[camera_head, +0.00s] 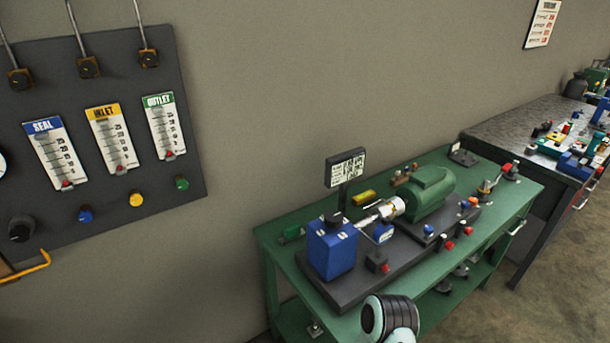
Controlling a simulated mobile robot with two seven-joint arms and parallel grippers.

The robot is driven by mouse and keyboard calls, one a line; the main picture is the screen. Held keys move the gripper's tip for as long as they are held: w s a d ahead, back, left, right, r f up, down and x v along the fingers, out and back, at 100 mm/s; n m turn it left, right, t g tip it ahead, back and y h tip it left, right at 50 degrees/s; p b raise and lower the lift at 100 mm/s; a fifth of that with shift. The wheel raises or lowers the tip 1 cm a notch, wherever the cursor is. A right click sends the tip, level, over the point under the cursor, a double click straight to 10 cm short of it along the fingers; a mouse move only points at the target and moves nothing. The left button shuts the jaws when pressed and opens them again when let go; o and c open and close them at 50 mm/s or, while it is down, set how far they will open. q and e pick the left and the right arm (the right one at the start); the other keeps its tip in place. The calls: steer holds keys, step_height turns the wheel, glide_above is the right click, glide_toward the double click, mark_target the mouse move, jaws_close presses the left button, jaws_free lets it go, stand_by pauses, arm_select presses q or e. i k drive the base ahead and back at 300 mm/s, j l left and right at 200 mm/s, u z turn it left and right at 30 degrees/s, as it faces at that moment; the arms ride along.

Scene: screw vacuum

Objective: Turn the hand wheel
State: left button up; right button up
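I cannot make out a hand wheel for certain. A round black knob (20,228) sits at the lower left of the dark wall panel (185,75). On the green bench (520,195), a blue box-shaped unit (331,250) with a black cap is linked by a shaft with a silver coupling (392,208) to a green motor (428,193). These stand on a dark base plate (345,290). Neither of my grippers is in view.
The panel carries SEAL, INLET and OUTLET gauges (110,138) above blue, yellow and green knobs. A yellow-orange handle (28,266) shows at the lower left edge. A second table (500,128) with small parts stands at the right. Floor (480,310) is clear at the lower right.

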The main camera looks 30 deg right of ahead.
mark_target(333, 219)
steer(key=k+z, duration=0.2)
steer(key=z, duration=0.2)
steer(key=k+l+z, duration=0.15)
steer(key=z, duration=0.25)
steer(key=k+l+z, duration=0.15)
steer(key=z, duration=0.3)
steer(key=k+l, duration=0.05)
